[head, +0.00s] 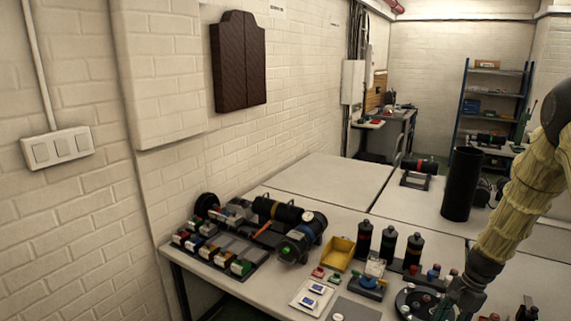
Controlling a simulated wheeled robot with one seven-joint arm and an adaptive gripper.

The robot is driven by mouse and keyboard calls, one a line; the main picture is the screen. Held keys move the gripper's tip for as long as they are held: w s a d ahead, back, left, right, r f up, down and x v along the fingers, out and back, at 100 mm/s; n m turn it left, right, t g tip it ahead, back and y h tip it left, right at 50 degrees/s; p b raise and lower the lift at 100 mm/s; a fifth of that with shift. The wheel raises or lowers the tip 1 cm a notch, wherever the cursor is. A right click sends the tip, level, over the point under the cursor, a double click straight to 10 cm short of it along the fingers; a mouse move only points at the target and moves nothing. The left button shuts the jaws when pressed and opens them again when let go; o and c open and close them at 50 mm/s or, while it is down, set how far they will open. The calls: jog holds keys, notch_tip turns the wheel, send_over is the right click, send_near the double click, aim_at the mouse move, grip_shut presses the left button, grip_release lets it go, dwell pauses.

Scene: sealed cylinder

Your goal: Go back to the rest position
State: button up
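My arm (519,205), in a pale yellow sleeve, comes down from the upper right of the head view. My gripper (447,308) is dark and points down at the lower right, over or beside a round black holder (412,302) on the table. A small yellowish piece shows by its fingertips. The fingers are small and dark against dark things, so I cannot tell whether they are open or shut, or whether they touch anything.
The white table (330,180) holds a black cylinder (290,241) on a stand, a yellow bin (338,253), several black bottles (388,245) and a tall black tube (461,184). A brick wall borders the left.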

jog(key=s+a+f+n+h+b, duration=0.25)
jog(key=s+a+f, duration=0.35)
jog(key=f, duration=0.5)
jog(key=s+a+f+n+h+b, duration=0.1)
jog(key=s+a+f+n+b, duration=0.2)
jog(key=s+f, duration=0.6)
jog(key=s+a+f+n+b, duration=0.2)
jog(key=s+a+f+n, duration=0.3)
jog(key=s, duration=0.5)
jog(key=s+a+f+n+b, duration=0.2)
jog(key=s+a+f+n, duration=0.3)
jog(key=s+a+f, duration=0.2)
jog(key=s+a, duration=0.2)
jog(key=s, duration=0.2)
jog(key=shift+s+a+t+b, duration=0.2)
jog(key=shift+a+t+b, duration=0.1)
jog(key=shift+t, duration=0.1)
